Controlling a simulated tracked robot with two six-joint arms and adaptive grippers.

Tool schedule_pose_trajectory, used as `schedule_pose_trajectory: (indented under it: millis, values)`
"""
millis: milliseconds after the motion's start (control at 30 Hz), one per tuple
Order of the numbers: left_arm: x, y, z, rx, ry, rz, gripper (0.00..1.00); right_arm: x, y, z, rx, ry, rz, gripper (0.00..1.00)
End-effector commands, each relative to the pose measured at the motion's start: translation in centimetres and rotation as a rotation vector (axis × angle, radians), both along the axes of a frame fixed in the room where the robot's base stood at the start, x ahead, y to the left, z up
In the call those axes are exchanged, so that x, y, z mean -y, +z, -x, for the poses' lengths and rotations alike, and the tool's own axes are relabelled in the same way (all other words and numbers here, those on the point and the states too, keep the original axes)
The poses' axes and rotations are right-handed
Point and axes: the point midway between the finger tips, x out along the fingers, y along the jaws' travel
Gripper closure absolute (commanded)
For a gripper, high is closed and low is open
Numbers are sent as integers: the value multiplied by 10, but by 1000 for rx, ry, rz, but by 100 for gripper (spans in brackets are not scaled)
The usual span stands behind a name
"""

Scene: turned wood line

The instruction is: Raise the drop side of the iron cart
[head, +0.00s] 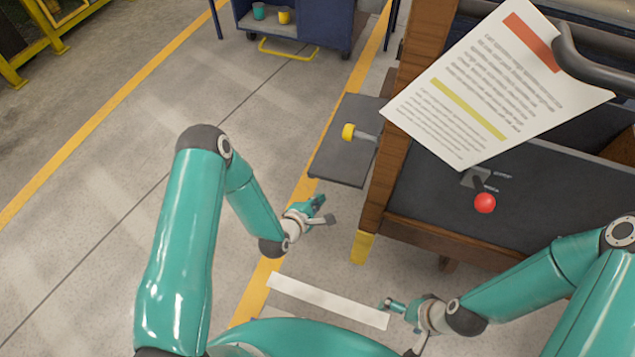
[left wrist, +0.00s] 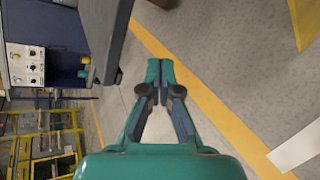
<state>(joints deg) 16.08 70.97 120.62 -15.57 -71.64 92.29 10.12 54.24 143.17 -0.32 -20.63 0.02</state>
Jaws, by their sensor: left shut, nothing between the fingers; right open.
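A dark-panelled, wood-framed body (head: 430,205) stands at the right in the head view; it looks like the iron cart. A dark flat leaf (head: 335,165) with a yellow knob (head: 348,132) juts out from its left side. A red ball knob (head: 484,203) sits on its front panel. I cannot tell for certain which part is the drop side. My left gripper (head: 322,208) is shut and empty, below and apart from the leaf; it also shows in the left wrist view (left wrist: 160,68). My right gripper (head: 393,306) is open and empty, in front of the dark panel.
A printed sheet (head: 490,85) hides part of the cart's top. A grey curved bar (head: 590,70) is at upper right. A blue trolley (head: 315,25) with cups stands behind. Yellow lines and a white strip (head: 325,300) mark the floor. Floor to the left is clear.

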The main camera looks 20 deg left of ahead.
Motion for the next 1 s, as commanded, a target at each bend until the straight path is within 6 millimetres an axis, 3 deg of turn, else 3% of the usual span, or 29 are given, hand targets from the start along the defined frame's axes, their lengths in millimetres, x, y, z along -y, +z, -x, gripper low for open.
schedule_pose_trajectory:
  millis: [33,100,200,333,500,600,767,1000]
  values:
    - [-4,-39,-8,41,56,84,100,0,-42,0,0,0,0,0]
    - [-10,-58,-21,111,138,231,100,0,-70,0,0,0,0,0]
    - [-19,-77,-35,229,241,491,100,0,-105,0,0,0,0,0]
    - [-32,-86,-44,372,309,839,100,0,-135,0,0,0,0,0]
    - [-42,-88,-44,478,313,1138,100,0,-157,0,0,0,0,0]
    - [-45,-87,-45,501,304,1219,100,0,-161,0,0,0,0,0]
    - [-46,-82,-55,512,298,1249,100,0,-165,0,1,0,0,0]
    - [-44,-73,-95,512,298,1246,100,0,-181,0,0,0,0,0]
